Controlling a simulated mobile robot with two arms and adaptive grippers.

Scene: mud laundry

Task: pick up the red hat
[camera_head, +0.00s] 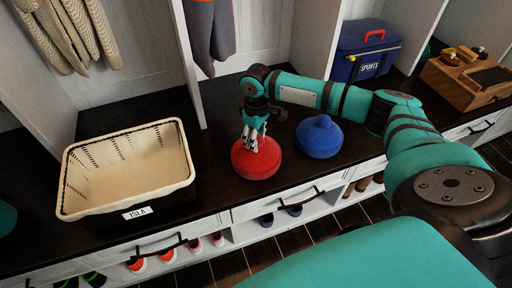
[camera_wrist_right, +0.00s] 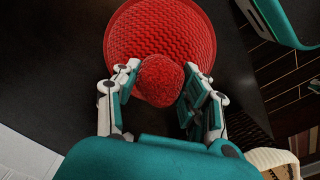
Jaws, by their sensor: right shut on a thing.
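The red hat (camera_head: 256,163) is a round knitted cap lying on the dark bench top, between the cream basket and a blue hat. My right gripper (camera_head: 254,137) points down at it from above, with its fingers at the hat's top. In the right wrist view the hat (camera_wrist_right: 160,35) shows its wide ribbed body and a rounded knob. The fingers of my right gripper (camera_wrist_right: 160,88) stand on both sides of that knob and are shut on it. The hat appears to rest on the bench. My left gripper is not in view.
A blue hat (camera_head: 319,137) lies close to the right of the red hat. A cream basket (camera_head: 128,188) labelled ISLA stands at left. A blue sports box (camera_head: 364,48) and a wooden box (camera_head: 467,82) stand at right. Dividers (camera_head: 190,60) rise behind.

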